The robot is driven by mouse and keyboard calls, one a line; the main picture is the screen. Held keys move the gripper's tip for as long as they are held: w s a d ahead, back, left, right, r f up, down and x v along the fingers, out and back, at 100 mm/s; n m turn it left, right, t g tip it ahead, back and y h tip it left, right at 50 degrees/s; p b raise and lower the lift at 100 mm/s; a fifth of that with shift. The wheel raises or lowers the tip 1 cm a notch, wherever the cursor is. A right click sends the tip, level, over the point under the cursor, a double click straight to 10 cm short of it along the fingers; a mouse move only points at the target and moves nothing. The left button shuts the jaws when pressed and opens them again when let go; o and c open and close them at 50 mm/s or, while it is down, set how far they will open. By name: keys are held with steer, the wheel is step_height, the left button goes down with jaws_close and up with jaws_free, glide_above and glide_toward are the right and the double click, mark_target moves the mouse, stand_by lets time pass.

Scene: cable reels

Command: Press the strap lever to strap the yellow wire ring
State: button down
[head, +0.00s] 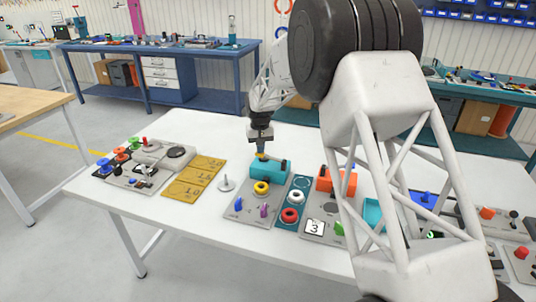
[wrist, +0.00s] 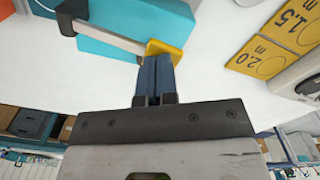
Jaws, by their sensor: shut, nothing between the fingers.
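The teal strapping block (head: 268,171) stands on a grey board on the white table, and part of it shows in the wrist view (wrist: 110,42). Its lever (wrist: 115,33) runs from a dark pivot to a yellow end tab (wrist: 168,50). The tab also shows in the head view (head: 262,156). The yellow wire ring (head: 261,188) lies just in front of the block. My gripper (head: 262,149) is above the block, shut and empty. In the wrist view its blue fingertips (wrist: 154,60) meet the yellow tab; I cannot tell whether they press on it.
Blue and purple knobs (head: 264,210) stand in front of the ring. Two more rings (head: 291,215) lie on a dark teal strip to the right. Yellow length plates (head: 195,178) and a metal peg (head: 226,184) lie left. My arm hides part of the right side.

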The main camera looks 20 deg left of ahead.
steer(key=shift+f, duration=1.95)
steer(key=shift+r, duration=0.1)
step_height(320, 180, up, 12)
